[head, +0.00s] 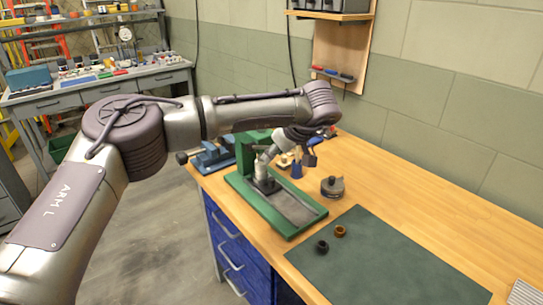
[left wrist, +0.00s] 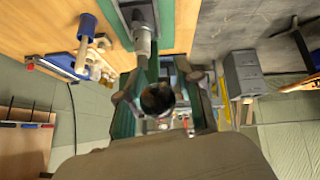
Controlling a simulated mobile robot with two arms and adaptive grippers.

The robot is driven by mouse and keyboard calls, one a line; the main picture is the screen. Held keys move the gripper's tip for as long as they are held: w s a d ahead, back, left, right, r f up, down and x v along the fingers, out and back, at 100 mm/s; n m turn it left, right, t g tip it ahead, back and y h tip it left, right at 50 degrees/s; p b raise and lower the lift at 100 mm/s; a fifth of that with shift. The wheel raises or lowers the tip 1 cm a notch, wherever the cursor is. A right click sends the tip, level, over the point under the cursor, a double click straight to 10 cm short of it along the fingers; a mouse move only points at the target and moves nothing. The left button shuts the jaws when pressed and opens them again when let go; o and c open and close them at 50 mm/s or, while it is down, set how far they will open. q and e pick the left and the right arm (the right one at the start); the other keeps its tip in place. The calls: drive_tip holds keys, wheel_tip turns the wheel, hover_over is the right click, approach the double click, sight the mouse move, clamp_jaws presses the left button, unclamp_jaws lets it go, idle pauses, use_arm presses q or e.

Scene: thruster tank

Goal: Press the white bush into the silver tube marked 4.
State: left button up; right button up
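A green press (head: 258,150) stands on the bench with a long green-edged base. A silver upright cylinder (head: 262,172) stands at the press; it also shows in the left wrist view (left wrist: 142,40). I cannot tell whether it is the tube marked 4; no number is legible. I cannot make out the white bush. My right gripper is not in view.
A black ring (head: 322,246) and a brown ring (head: 340,231) lie on the dark green mat (head: 385,265). A round grey part (head: 332,186) sits right of the press base. A blue vise (head: 213,157) is at the bench's left end.

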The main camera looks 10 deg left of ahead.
use_arm(q)
drive_tip(key=v, duration=0.9)
drive_tip(key=shift+s+r, duration=0.15)
drive_tip(key=shift+s, duration=0.1)
drive_tip(key=shift+d, duration=0.1)
